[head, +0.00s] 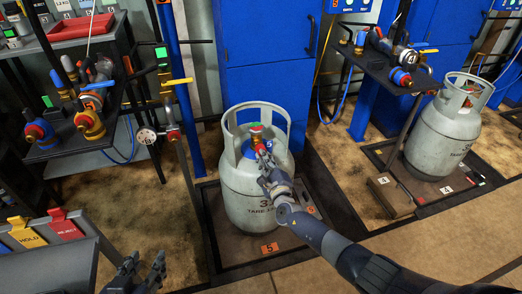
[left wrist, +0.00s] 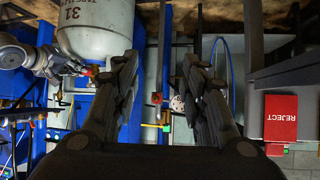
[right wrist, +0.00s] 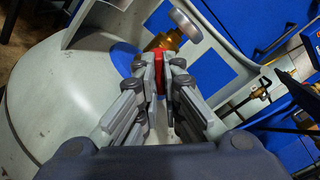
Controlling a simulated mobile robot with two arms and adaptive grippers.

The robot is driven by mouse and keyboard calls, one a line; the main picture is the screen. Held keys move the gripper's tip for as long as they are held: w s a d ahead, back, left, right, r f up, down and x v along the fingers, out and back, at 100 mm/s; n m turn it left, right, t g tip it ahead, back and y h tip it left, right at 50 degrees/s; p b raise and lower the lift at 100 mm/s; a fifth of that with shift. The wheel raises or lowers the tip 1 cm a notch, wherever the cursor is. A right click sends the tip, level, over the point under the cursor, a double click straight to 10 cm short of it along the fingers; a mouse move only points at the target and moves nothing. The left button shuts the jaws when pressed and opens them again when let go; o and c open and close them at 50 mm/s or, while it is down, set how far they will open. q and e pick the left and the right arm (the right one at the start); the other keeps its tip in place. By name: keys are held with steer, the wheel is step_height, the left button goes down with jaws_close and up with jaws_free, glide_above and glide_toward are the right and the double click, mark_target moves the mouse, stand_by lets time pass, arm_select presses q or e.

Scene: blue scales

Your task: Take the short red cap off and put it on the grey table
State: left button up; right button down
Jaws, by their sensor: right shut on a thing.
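The short red cap (right wrist: 159,68) sits between the closed fingertips of my right gripper (right wrist: 163,75) in the right wrist view. It is at the side of the brass valve (right wrist: 173,42) on the grey gas cylinder (head: 240,190); whether it is still seated on the outlet is hidden by the fingers. In the head view my right gripper (head: 266,160) reaches inside the cylinder's collar. My left gripper (head: 140,272) is low at the front left, its fingers apart and empty in the left wrist view (left wrist: 165,75). A grey table surface (head: 60,275) shows at the lower left.
HOLD (head: 25,235) and REJECT (head: 67,226) trays stand at the left. A dark bench (head: 60,148) with valves and hoses is above them. A blue cabinet (head: 265,75) stands behind the cylinder. Another cylinder (head: 440,140) is at the right.

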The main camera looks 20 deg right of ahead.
arm_select(q)
steer(key=shift+s, duration=0.1)
arm_select(e)
steer(key=shift+n, duration=0.5)
steer(key=shift+n+p, duration=0.6)
steer(key=shift+n, duration=0.3)
arm_select(q)
steer(key=s+f+g, duration=0.1)
steer(key=s+a+f+g, duration=0.1)
steer(key=s, duration=0.1)
steer(key=s+f+g+y, duration=0.1)
steer(key=shift+s+a+f, duration=0.25)
steer(key=shift+a+f, duration=0.05)
arm_select(e)
steer(key=shift+s, duration=0.1)
arm_select(q)
steer(key=shift+s+f, duration=0.1)
steer(key=shift+s, duration=0.05)
arm_select(e)
steer(key=shift+s, duration=0.1)
